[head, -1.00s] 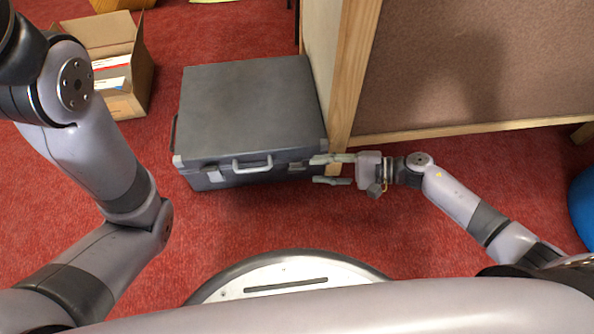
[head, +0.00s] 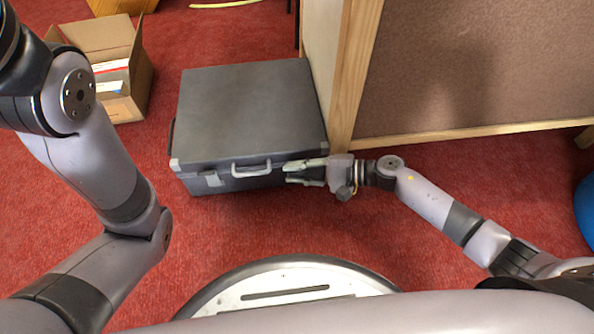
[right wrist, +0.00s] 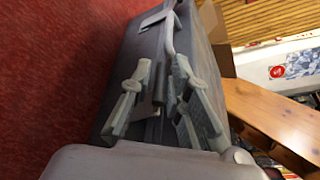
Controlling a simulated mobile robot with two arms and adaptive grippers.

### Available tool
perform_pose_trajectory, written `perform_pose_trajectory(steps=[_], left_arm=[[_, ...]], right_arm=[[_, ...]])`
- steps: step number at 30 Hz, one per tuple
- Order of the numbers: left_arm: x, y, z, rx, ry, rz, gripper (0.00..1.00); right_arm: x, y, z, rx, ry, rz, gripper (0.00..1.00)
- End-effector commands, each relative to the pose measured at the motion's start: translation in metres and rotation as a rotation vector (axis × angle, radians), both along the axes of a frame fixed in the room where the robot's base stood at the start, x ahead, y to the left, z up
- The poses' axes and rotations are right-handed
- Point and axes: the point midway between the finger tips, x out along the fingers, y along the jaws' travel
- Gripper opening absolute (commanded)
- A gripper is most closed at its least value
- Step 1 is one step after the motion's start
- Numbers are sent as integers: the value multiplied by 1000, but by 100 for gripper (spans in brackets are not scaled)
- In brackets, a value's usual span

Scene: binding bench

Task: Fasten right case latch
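A closed dark grey case (head: 250,105) lies on the red carpet, with a pale handle (head: 251,170) on its front. The left latch (head: 213,179) shows as a light plate left of the handle. My right gripper (head: 287,173) is at the right part of the case front, fingers pointing left and apart. It covers the place of the right latch, which I cannot make out in the head view. In the right wrist view the open fingers (right wrist: 162,70) lie along the case front, with a narrow grey piece between them, possibly the latch. My left gripper is out of view.
A wood-framed partition (head: 440,75) stands right behind the case and close to my right arm. An open cardboard box (head: 125,105) with papers stands at the back left. A blue round object (head: 587,205) is at the right edge. Carpet before the case is clear.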

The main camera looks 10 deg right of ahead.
Motion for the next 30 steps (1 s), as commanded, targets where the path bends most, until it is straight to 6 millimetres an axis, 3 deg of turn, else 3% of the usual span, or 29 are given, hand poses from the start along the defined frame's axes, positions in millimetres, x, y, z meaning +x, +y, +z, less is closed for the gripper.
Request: perform_pose_trajectory(steps=[7, 30], left_arm=[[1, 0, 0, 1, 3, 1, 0], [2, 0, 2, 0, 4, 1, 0]], right_arm=[[0, 0, 0, 0, 0, 0, 0], [5, -1, 4, -1, 39, 1, 0]])
